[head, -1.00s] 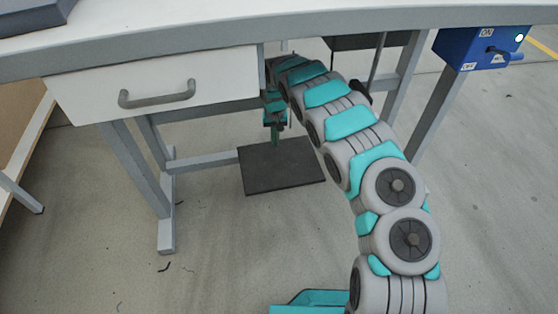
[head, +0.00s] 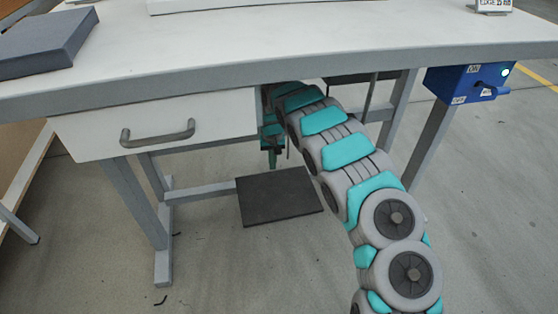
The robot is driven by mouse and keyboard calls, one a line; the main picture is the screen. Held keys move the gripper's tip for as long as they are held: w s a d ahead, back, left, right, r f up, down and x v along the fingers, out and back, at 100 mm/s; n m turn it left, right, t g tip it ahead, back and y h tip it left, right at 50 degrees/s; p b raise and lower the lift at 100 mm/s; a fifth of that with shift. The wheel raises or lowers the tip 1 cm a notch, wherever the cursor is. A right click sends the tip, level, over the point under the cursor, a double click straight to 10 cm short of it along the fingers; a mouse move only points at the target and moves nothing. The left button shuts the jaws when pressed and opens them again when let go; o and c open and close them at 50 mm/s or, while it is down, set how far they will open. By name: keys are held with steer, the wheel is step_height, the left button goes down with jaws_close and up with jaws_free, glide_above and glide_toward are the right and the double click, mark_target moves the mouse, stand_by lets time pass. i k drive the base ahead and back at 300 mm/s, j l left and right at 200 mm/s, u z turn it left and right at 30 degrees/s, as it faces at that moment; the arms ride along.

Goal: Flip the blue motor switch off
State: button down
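The blue motor switch (head: 450,84) is a box fixed under the table's front edge at the right. It has a dark lever (head: 487,86), a label reading ON near its top, another label low on its left that looks like OFF, and a bright white round spot at its upper right. I cannot tell clearly which label the lever points to. My arm reaches under the table, and my gripper (head: 272,155) hangs there beside the drawer, well left of the switch. It is small and partly hidden by the arm and drawer, so its opening cannot be told.
A dark floor plate (head: 278,198) lies below. A grey table leg (head: 432,145) stands under the switch. The floor right of it is clear.

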mark_target(496, 92)
steer(key=k, duration=1)
